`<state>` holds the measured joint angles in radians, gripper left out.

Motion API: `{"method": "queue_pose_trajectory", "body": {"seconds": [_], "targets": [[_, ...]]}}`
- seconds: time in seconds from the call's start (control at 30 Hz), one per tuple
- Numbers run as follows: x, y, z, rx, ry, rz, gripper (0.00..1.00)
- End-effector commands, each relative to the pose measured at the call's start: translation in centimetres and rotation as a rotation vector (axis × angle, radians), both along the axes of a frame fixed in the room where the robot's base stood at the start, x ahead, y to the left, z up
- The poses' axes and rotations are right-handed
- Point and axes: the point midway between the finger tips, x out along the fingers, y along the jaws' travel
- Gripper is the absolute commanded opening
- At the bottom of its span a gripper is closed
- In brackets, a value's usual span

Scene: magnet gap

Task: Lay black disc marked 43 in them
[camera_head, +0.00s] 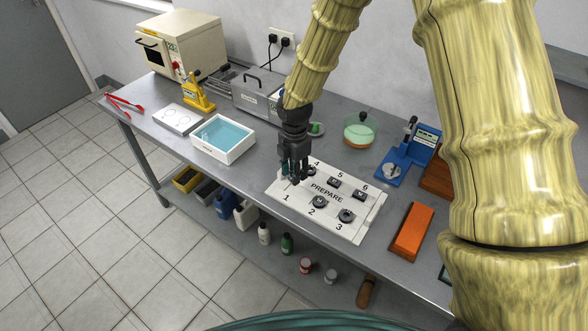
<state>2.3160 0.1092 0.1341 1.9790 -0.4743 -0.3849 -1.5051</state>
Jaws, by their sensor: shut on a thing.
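My gripper (292,174) points down at the left end of the white board labelled PREPARE (368,222), near the number 1. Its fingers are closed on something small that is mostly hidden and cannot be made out. Small dark pieces stand on the board: a round one by 2 (319,202), a round one by 3 (346,215), one by 4 (311,170), and squarer ones by 5 (334,183) and 6 (359,195). The marks on them are too small to read, so I cannot tell which is 43.
A white tray of blue liquid (223,138), a white plate with two circle outlines (179,119) and a yellow press (197,94) stand left. A blue device (408,154), an orange block (411,231) and a green-lidded glass dish (360,130) stand right. Bottles are on the lower shelf.

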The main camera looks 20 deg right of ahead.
Motion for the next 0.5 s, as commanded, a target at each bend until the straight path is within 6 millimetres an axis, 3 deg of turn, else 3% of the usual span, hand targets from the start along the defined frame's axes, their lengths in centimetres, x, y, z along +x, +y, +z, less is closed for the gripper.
{"method": "queue_pose_trajectory", "body": {"seconds": [0.5], "targets": [[0.0, 0.0, -3.3, 0.000, 0.000, 0.000, 0.12]]}}
